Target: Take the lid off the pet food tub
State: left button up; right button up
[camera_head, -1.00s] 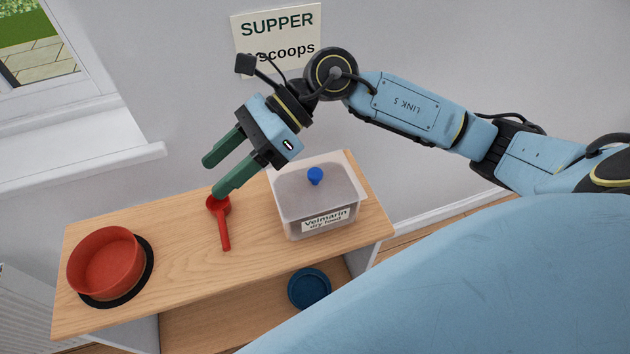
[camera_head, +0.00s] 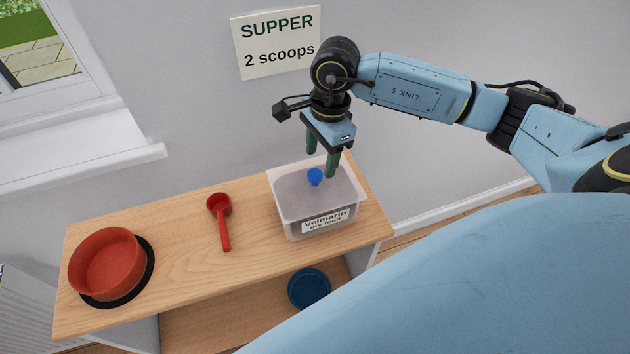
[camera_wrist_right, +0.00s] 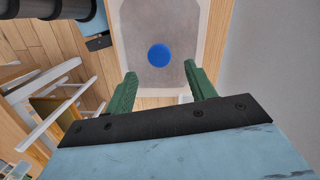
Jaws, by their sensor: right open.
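The pet food tub (camera_head: 288,219) is a translucent box labelled "Velmarin dry food" at the right end of the wooden shelf unit. Its lid (camera_head: 339,190) is on top, with a round blue knob (camera_head: 315,177) in the middle. My right gripper (camera_head: 321,176) is open and points down at the lid, its green fingers by the knob. In the right wrist view the knob (camera_wrist_right: 158,55) lies ahead of the open fingers (camera_wrist_right: 160,84), roughly centred between them, with nothing held. The exact height over the lid is hard to tell. My left gripper is not in view.
A red scoop (camera_head: 223,225) lies left of the tub on the wooden top (camera_head: 185,240). A red bowl (camera_head: 105,263) sits on a black mat (camera_head: 148,270) at the far left. A blue dish (camera_head: 309,288) is on the lower shelf. A wall sign (camera_head: 278,42) reads "SUPPER 2 scoops".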

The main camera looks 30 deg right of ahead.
aim_at(315, 173)
jog(key=f, duration=0.2)
jog(key=a+f+p, duration=0.1)
jog(key=f, duration=0.2)
jog(key=shift+a+f, duration=0.2)
jog(key=shift+f, duration=0.05)
jog(key=c, duration=1)
jog(key=shift+w+r, duration=0.1)
jog(key=shift+c, duration=0.2)
